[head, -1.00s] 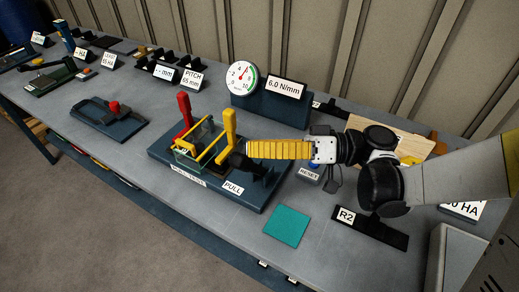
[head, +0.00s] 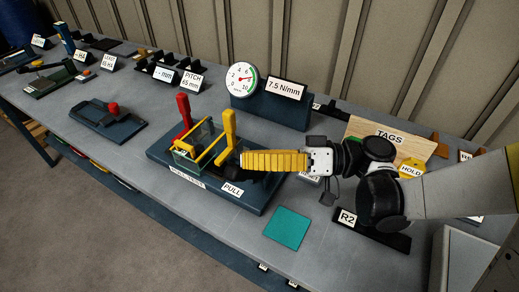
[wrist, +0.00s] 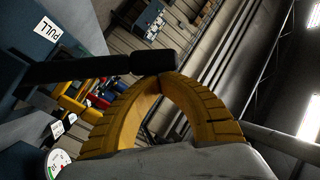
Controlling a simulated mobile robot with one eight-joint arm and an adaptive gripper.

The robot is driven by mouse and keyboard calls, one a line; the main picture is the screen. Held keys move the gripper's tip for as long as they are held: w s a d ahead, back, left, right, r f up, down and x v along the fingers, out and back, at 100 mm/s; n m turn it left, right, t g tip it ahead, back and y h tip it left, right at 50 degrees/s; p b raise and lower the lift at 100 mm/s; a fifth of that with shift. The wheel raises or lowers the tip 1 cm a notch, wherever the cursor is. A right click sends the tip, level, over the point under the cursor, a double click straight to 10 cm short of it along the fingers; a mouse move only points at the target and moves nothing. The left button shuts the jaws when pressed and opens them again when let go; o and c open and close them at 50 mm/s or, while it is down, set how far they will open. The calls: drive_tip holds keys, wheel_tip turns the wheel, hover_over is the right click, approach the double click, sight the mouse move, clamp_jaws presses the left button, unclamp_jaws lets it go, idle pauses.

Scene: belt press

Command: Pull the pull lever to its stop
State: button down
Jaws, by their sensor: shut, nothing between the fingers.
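The pull lever is a black bar with a thicker black grip (wrist: 154,62), in the wrist view. In the head view it is mostly hidden by my gripper (head: 243,160), near the PULL label (head: 232,188) on the fixture's base (head: 258,203). My yellow ribbed fingers are shut and empty. In the wrist view the tips of my gripper (wrist: 163,80) are right at the grip and seem to press against it; exact contact is hard to tell. The dial gauge (head: 242,78) behind the fixture has a display reading 7.5 N/mm (head: 285,89).
A red lever (head: 184,110) and a yellow upright handle (head: 228,130) stand on the fixture beside my fingers. A teal square (head: 286,229) lies in front. A TAGS board (head: 388,137) and the R2 rack (head: 362,228) are to the right.

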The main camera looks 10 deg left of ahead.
drive_tip(key=shift+s, duration=0.1)
drive_tip(key=shift+s+a+f, duration=0.15)
drive_tip(key=shift+s+f, duration=0.15)
drive_tip(key=shift+w, duration=0.1)
drive_tip(key=shift+w+r, duration=0.25)
drive_tip(key=shift+w+d+r+p, duration=0.15)
drive_tip(key=shift+w+d+r, duration=0.15)
drive_tip(key=shift+w, duration=0.15)
drive_tip(key=shift+w+d+r+p, duration=0.15)
drive_tip(key=shift+w+r, duration=0.15)
drive_tip(key=shift+w, duration=0.3)
